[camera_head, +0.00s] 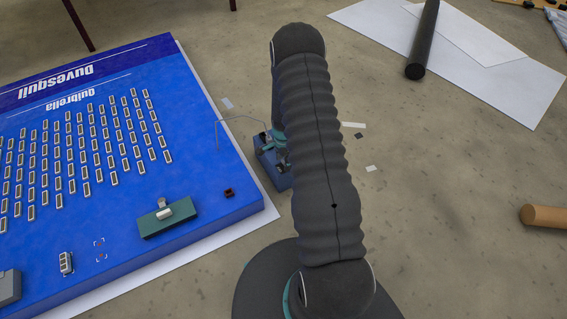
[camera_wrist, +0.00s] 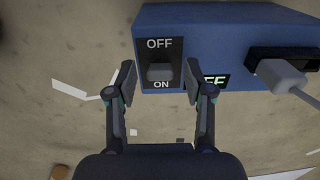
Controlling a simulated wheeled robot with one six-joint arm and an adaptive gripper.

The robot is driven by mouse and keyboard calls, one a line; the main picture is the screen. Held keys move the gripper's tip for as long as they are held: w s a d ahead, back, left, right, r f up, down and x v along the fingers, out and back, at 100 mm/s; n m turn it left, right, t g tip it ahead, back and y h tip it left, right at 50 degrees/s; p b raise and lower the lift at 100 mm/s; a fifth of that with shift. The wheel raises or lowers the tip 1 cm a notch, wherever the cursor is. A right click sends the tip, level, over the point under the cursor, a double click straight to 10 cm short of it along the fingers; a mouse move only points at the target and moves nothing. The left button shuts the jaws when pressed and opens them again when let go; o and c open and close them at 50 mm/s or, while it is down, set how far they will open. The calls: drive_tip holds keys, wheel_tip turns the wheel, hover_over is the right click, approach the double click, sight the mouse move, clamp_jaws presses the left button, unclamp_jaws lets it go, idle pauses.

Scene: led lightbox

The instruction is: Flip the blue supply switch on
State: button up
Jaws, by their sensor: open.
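The blue supply (camera_wrist: 215,25) is a box at the top of the wrist view. Its black switch plate (camera_wrist: 175,45) reads OFF above and ON below, with a grey switch lever (camera_wrist: 160,72) between the words. I cannot tell surely which way the lever is set. A small display (camera_wrist: 215,81) beside it shows pale letters "FF", its left part hidden by a finger. My gripper (camera_wrist: 159,78) is open, one finger on each side of the lever, with no clear contact. In the head view the supply (camera_head: 269,164) is partly hidden behind my arm.
A grey plug (camera_wrist: 280,76) with a cable sits in the supply's right side. The large blue lightbox panel (camera_head: 100,218) lies to the left, with a green block (camera_head: 167,220) on it. A black rod (camera_head: 422,40) and white sheets (camera_head: 510,85) lie at the right.

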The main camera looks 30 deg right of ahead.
drive_tip(key=shift+f, duration=0.7)
clamp_jaws()
